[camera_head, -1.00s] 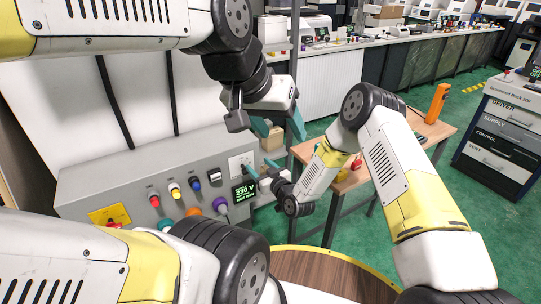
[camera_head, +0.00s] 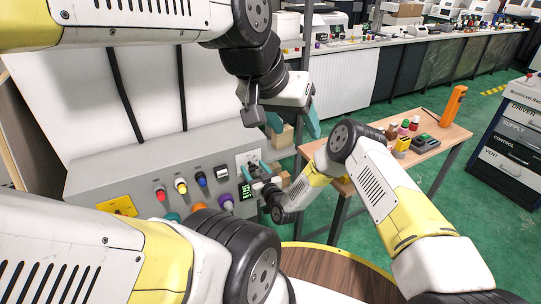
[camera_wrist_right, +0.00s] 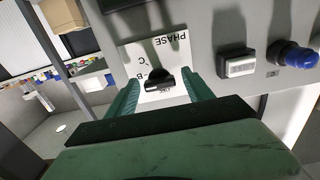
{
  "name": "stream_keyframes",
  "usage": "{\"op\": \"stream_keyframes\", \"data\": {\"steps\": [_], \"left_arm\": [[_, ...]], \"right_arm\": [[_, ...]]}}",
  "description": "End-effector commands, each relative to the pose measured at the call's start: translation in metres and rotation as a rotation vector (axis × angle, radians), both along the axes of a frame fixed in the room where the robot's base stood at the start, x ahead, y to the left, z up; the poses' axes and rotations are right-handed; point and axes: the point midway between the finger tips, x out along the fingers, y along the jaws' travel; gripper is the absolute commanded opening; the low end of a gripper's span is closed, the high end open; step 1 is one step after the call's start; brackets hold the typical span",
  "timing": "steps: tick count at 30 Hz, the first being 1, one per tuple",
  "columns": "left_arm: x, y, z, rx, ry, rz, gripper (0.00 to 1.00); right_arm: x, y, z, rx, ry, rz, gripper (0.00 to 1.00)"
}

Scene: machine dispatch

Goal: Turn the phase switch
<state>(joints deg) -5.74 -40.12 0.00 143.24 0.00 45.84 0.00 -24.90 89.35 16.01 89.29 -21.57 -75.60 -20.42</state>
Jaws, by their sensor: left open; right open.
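The phase switch is a black knob (camera_wrist_right: 159,80) on a white plate marked PHASE, upside down in the right wrist view. The plate (camera_head: 243,157) also shows at the right end of the grey panel in the head view. My right gripper (camera_wrist_right: 160,88) is open, with its teal fingers on either side of the knob and a visible gap to it. In the head view the right gripper (camera_head: 256,172) is close in front of the plate and partly covers it. My left gripper (camera_head: 295,127) is open and empty, up and to the right of the panel.
A white rocker switch (camera_wrist_right: 238,64) and a blue button (camera_wrist_right: 297,55) sit beside the plate. A wooden table (camera_head: 437,150) with small objects and an orange item (camera_head: 454,106) stands to the right.

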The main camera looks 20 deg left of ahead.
Motion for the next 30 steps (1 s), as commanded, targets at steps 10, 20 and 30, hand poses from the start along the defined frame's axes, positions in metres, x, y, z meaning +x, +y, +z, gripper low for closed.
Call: {"op": "stream_keyframes", "data": {"steps": [10, 20, 30], "left_arm": [[0.0, 0.0, 0.0, 0.0, 0.0, 0.0, 0.6], [0.0, 0.0, 0.0, 0.0, 0.0, 0.0, 0.6], [0.0, 0.0, 0.0, 0.0, 0.0, 0.0, 0.6]], "right_arm": [[0.0004, 0.0007, -0.0002, -0.001, 0.001, 0.0, 0.38], [0.0005, 0.0003, -0.0001, 0.002, 0.004, 0.0, 0.0], [0.001, -0.0006, -0.0012, 0.082, 0.099, -0.002, 0.0]]}}
